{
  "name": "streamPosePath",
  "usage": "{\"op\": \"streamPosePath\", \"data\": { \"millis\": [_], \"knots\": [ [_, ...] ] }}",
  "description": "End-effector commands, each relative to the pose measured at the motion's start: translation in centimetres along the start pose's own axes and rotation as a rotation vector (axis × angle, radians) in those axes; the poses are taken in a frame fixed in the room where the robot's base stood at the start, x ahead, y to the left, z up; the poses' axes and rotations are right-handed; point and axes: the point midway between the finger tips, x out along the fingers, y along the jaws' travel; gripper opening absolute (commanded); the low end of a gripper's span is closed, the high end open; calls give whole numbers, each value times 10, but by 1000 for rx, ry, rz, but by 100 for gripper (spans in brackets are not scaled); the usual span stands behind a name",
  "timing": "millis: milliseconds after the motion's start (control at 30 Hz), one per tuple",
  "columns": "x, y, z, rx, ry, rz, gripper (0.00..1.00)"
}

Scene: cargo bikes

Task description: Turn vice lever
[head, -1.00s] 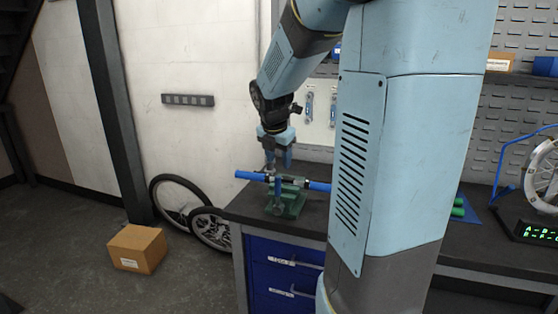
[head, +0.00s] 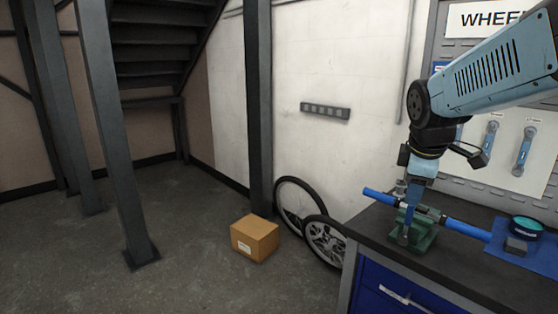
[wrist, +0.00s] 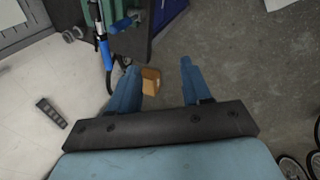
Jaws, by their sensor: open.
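The green vice (head: 424,236) stands on the near left corner of the workbench in the head view. It holds a blue tube (head: 466,229) that lies across it. A slim grey-blue lever (head: 405,232) appears to hang down at the vice's front. My gripper (head: 413,205) points down just above the vice and overlaps it in this view; I cannot tell whether it touches the lever. In the wrist view my gripper (wrist: 157,82) shows two blue fingers spread apart with nothing between them up close.
A cardboard box (head: 255,238) lies on the floor, with bicycle wheels (head: 325,240) leaning at the wall beside the bench (head: 376,232). A dark post (head: 258,110) stands behind the box. A teal-topped round tin (head: 527,227) sits on the bench's right. Floor at left is free.

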Motion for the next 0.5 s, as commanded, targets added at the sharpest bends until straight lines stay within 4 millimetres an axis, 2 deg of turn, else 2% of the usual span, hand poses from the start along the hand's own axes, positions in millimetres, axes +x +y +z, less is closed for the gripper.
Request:
{"op": "streamPosePath", "data": {
  "millis": [200,500],
  "knots": [
    [-28,-44,-1,401,67,2,48],
    [-51,-100,2,914,150,-51,48]
  ]
}}
